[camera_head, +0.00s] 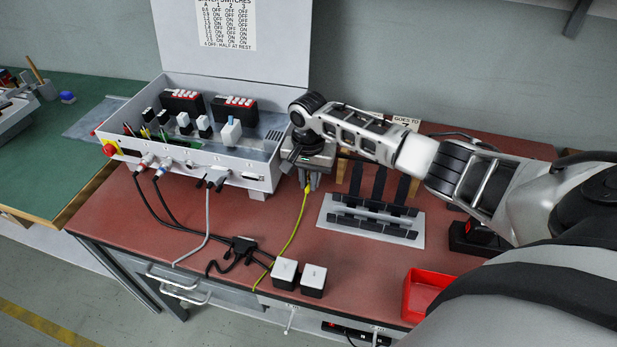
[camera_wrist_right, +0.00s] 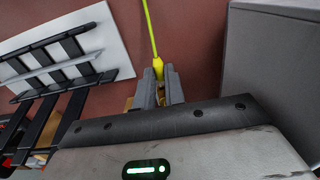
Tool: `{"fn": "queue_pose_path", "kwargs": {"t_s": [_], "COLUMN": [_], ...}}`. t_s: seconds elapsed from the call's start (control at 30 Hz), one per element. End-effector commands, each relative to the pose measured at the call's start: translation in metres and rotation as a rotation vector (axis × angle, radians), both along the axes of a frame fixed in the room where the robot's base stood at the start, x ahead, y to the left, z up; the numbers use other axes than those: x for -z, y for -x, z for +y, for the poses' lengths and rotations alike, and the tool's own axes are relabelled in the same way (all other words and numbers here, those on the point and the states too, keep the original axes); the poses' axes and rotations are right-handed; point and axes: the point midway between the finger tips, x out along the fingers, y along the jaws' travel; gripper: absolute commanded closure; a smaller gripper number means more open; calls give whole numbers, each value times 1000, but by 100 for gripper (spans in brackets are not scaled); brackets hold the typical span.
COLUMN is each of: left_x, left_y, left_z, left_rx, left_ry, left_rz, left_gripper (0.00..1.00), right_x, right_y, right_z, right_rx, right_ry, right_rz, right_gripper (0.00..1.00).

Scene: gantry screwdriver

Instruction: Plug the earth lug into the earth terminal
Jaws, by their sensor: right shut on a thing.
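My right gripper (camera_head: 311,184) is at the right end of the grey control box (camera_head: 215,170), above the red bench top. It is shut on the yellow earth lug (camera_wrist_right: 158,70), whose yellow cable also shows in the head view (camera_head: 297,228). In the right wrist view the gripper's fingers (camera_wrist_right: 160,88) hold the lug between their tips, and the cable runs away from them. A plain grey box side (camera_wrist_right: 275,65) stands right of the fingers, apart from them. I cannot make out the earth terminal in either view. My left gripper is not in view.
Black cables with a dark connector (camera_head: 240,246) lie in front of the box. Two white-topped blocks (camera_head: 299,277) and a red tray (camera_head: 428,295) sit near the front edge. A white rack with black bars (camera_head: 370,225) stands right of the gripper.

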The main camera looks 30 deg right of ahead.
Motion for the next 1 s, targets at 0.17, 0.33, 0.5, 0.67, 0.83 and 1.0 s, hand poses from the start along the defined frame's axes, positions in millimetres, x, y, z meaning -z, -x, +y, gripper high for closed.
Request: {"fn": "queue_pose_path", "kwargs": {"t_s": [0.17, 0.33, 0.5, 0.67, 0.83, 1.0], "left_x": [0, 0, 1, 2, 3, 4], "left_y": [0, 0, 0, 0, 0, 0], "left_z": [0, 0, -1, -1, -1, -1], "left_rx": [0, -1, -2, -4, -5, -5], "left_ry": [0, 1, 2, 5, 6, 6], "left_rz": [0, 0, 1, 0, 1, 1], "left_gripper": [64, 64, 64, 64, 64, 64], "right_x": [0, 0, 0, 0, 0, 0], "right_y": [0, 0, -1, -3, -4, -6], "right_z": [0, 0, -1, -2, -4, -6], "right_rx": [0, 0, -1, -1, 0, 1], "right_ry": [0, 0, -1, -1, 0, 0], "right_rz": [0, 0, -1, -1, -1, -1], "right_gripper": [100, 100, 100, 100, 100, 100]}}
